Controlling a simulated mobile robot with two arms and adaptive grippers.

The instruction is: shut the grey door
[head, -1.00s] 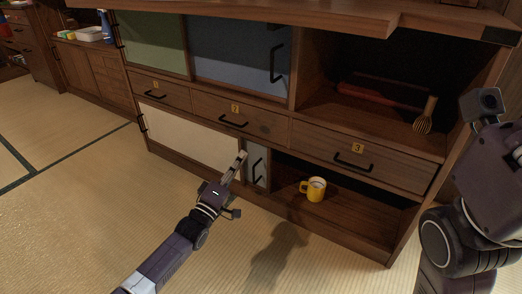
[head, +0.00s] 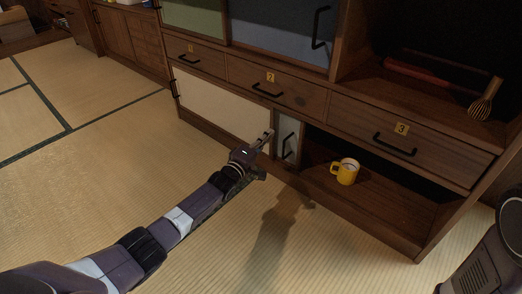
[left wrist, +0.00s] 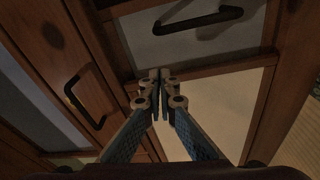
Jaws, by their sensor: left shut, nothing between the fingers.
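The grey door (head: 287,124) is a narrow grey panel with a black vertical handle (head: 288,146), low in the wooden cabinet. It sits between the cream panel and an open compartment on its right; the cream panel seems to overlap the rest of it. My left gripper (head: 269,134) is shut and empty, just left of the handle and in front of the cream panel's right end. In the left wrist view its closed fingers (left wrist: 160,76) point toward the grey door (left wrist: 160,44) and its handle (left wrist: 199,22). Contact cannot be told. My right gripper is out of view.
The open compartment holds a yellow mug (head: 345,171). The cream panel (head: 222,100) is left of the grey door. Drawers (head: 275,90) with black handles run above, then a blue door (head: 285,45) and a shelf with a whisk (head: 486,98). Tatami floor (head: 110,175) is clear at left.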

